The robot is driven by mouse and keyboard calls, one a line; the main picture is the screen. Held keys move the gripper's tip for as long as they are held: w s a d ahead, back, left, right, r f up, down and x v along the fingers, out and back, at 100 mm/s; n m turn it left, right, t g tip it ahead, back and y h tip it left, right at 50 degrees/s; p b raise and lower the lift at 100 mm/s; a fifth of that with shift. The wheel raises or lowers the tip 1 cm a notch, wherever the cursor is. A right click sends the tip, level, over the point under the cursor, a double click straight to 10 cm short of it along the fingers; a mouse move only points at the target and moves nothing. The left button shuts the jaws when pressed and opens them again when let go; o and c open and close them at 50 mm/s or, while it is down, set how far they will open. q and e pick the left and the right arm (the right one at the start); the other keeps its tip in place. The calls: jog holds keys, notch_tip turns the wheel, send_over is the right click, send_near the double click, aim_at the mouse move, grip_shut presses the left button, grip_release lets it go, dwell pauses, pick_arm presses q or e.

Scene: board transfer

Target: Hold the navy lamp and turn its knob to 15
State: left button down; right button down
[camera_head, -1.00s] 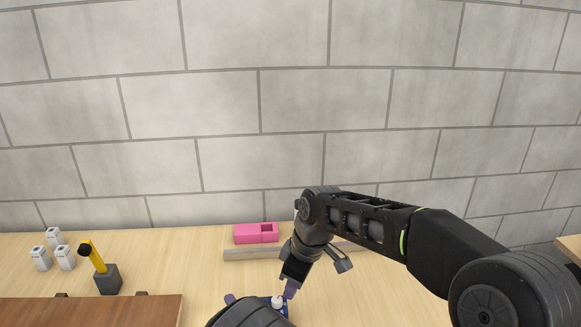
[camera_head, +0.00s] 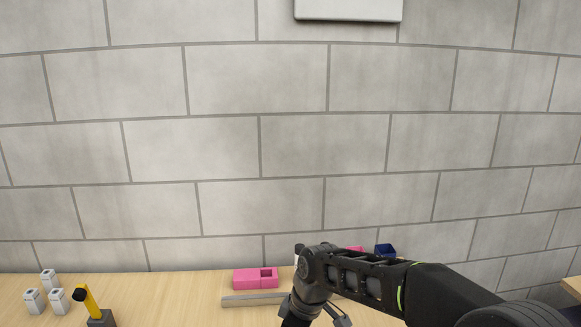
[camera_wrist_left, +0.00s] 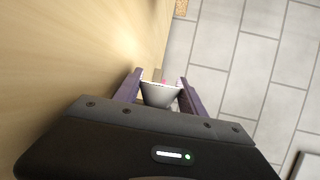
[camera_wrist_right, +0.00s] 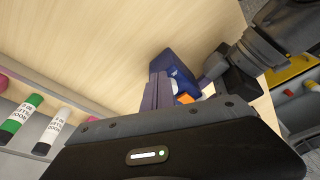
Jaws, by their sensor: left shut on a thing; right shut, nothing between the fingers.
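The navy lamp (camera_wrist_right: 179,66) shows in the right wrist view as a dark blue body above the light table, with a small orange patch (camera_wrist_right: 184,98) on it. My left gripper (camera_wrist_left: 160,77) is shut on it; its purple fingers stand on either side of a pale, cone-shaped part (camera_wrist_left: 160,95) in the left wrist view. My right gripper (camera_wrist_right: 160,90) is shut and empty, its purple fingertips close beside the navy body. Whether they touch it I cannot tell. The knob's scale and setting are not readable.
Pink blocks (camera_head: 255,278) stand behind a grey rail (camera_head: 252,299) near the wall. A dark blue container (camera_head: 385,249) is farther right. Green (camera_wrist_right: 22,118) and white (camera_wrist_right: 53,131) cylinders show in the right wrist view.

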jog(key=shift+a, duration=0.35)
jog(key=shift+s+a, duration=0.1)
jog(key=shift+s, duration=0.15)
jog(key=shift+s+a, duration=0.3)
jog(key=shift+s, duration=0.3)
jog(key=shift+s+a, duration=0.1)
jog(key=shift+s, duration=0.1)
jog(key=shift+a, duration=0.1)
dwell(0.3)
jog(key=shift+s+d, duration=0.2)
jog(key=shift+d, duration=0.1)
